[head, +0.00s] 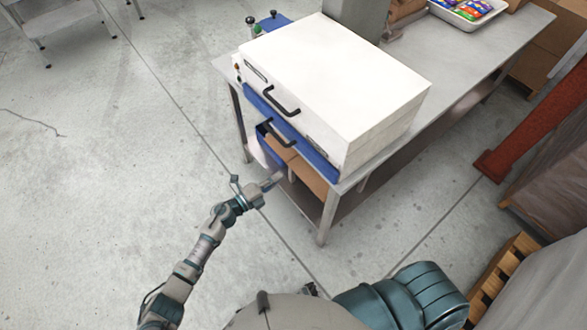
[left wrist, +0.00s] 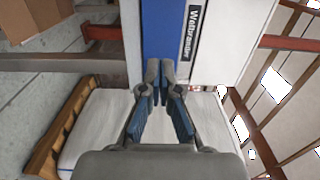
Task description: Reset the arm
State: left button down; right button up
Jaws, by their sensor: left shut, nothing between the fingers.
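My left arm comes in from the lower left in the head view. Its gripper (head: 272,182) is by the front edge of the metal table, below and in front of the white machine (head: 335,75). In the left wrist view the fingers of the left gripper (left wrist: 162,72) are together at the tips, with nothing between them. Behind them is the blue and white front of the machine (left wrist: 235,40) with a dark label. My right gripper is not in view.
The machine has two black handles on its front and stands on the metal table (head: 440,112). A white tray (head: 440,10) with colourful packets is at the back. A red post (head: 530,130) and a wooden pallet (head: 500,285) are to the right.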

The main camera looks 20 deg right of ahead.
pick_arm(q)
jog(key=w+a+f+n+t+y, duration=0.2)
jog(key=a+f+n+t+y, duration=0.35)
jog(key=a+f+n, duration=0.55)
jog(key=s+a+f+n+y, duration=0.35)
jog(key=a+f, duration=0.25)
jog(key=f, duration=0.3)
jog(key=s+a+f+n+y, duration=0.35)
jog(key=a+f+n, duration=0.2)
jog(key=f, duration=0.35)
jog(key=s+a+f+n+g+y, duration=0.1)
jog(key=s+a+f+n+g, duration=0.2)
jog(key=s+f, duration=0.35)
jog(key=s+a+f+n+g+y, duration=0.2)
jog(key=s+a+f, duration=0.35)
jog(key=s, duration=0.25)
jog(key=s+a+f+n+g, duration=0.2)
jog(key=s+f, duration=0.1)
jog(key=s, duration=0.8)
jog(key=s+a+f+n+g+y, duration=0.1)
jog(key=s+a+f+n+g, duration=0.1)
jog(key=s, duration=1)
notch_tip(320, 180, down, 2)
jog(key=shift+a+f+n+g, duration=0.2)
jog(key=shift+a+n+g, duration=0.2)
jog(key=shift+a+g, duration=0.15)
